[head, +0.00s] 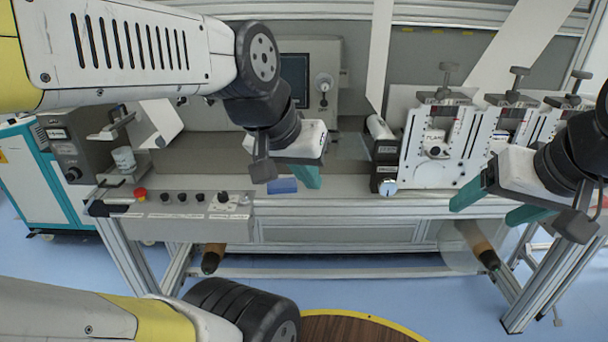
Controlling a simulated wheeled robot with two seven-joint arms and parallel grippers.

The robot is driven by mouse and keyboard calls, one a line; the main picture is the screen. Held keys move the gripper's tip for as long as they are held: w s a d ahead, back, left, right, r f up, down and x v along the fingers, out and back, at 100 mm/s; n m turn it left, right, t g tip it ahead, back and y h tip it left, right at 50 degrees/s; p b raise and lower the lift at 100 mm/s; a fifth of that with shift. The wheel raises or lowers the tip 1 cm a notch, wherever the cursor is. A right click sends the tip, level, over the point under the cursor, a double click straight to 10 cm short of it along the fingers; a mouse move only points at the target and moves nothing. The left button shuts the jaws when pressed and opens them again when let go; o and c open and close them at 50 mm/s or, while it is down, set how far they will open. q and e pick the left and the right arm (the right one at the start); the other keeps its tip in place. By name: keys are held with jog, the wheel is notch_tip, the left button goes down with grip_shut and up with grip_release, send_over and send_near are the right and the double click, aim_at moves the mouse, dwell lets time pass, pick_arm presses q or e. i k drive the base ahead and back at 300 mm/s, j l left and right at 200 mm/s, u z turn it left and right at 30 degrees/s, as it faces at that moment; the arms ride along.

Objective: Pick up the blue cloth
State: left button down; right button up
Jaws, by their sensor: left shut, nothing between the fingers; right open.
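The blue cloth (282,186) looks like a small flat blue block on the grey bench top, near its front edge. My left gripper (309,180) is right beside it, on its right in the picture. Its teal fingers are together with nothing between them, pointing down at the bench. Whether they touch the cloth cannot be told. The gripper body hangs above the cloth and may hide part of it. My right gripper (496,205) is open and empty at the right, with its two teal fingers apart, in front of the bench.
A control panel (178,203) with a red button (140,194) runs along the bench front at left. White slitting units (437,150) with black knobs stand on the bench at right. Bench surface between panel and units is mostly clear.

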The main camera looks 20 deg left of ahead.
aim_at(289, 185)
jog(key=i+u, duration=0.35)
jog(key=i+l+u, duration=0.3)
jog(key=k+j, duration=0.05)
jog(key=j, duration=0.05)
